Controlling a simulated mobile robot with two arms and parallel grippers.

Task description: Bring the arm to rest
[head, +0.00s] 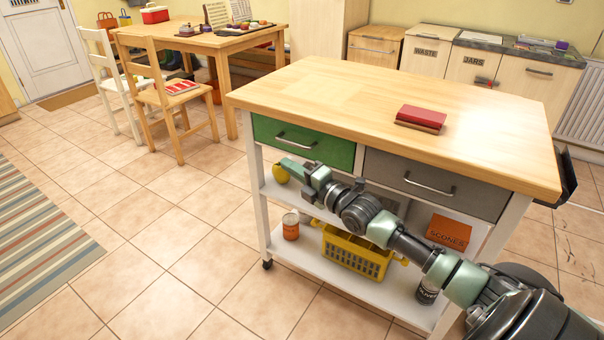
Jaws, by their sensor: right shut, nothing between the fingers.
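My right arm reaches in from the lower right, in front of the kitchen trolley (360,95). Part of the trolley's shelves is hidden behind the arm. My left gripper is not in view.
A red book-like block (420,118) lies on the trolley top. A yellow basket (355,255), an orange can (291,226) and a scones box (449,232) are on the shelves. A wooden chair (160,95) stands by the dining table (215,40).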

